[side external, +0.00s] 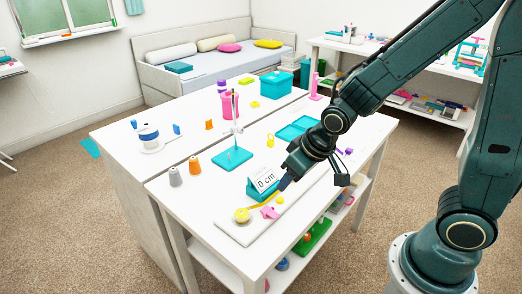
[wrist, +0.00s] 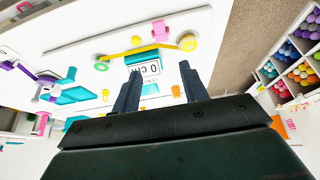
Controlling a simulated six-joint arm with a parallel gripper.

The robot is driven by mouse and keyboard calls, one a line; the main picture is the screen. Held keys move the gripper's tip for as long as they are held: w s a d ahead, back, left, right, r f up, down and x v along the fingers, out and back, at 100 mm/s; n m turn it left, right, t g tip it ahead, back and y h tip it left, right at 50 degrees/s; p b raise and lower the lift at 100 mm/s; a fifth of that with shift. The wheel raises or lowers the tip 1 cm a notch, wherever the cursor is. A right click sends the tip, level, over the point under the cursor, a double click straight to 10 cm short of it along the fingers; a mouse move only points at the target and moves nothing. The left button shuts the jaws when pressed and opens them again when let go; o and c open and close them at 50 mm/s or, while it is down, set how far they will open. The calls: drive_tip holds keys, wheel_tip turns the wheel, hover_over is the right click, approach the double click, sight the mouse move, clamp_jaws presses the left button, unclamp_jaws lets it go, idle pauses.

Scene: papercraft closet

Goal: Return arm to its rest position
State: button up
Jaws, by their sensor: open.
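My gripper (side external: 284,184) is over the right part of the white table, close beside the small teal stand with the "0 cm" card (side external: 264,181). In the wrist view my gripper (wrist: 160,84) has its two dark fingers apart, with nothing held between them. The card (wrist: 148,68) shows beyond the fingertips there. A pink piece (side external: 270,212) lies beside the strip. Whether the fingers touch the stand cannot be told.
A teal stand with an upright rod (side external: 232,158), orange and grey cones, a teal tray (side external: 297,128) and a pink bottle (side external: 314,88) stand on the table. Shelves (side external: 432,100) stand behind my arm.

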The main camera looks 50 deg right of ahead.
drive_tip(key=s+d+r, duration=0.3)
drive_tip(key=s+r, duration=1.2)
drive_tip(key=shift+s+t, duration=0.2)
drive_tip(key=shift+t, duration=0.1)
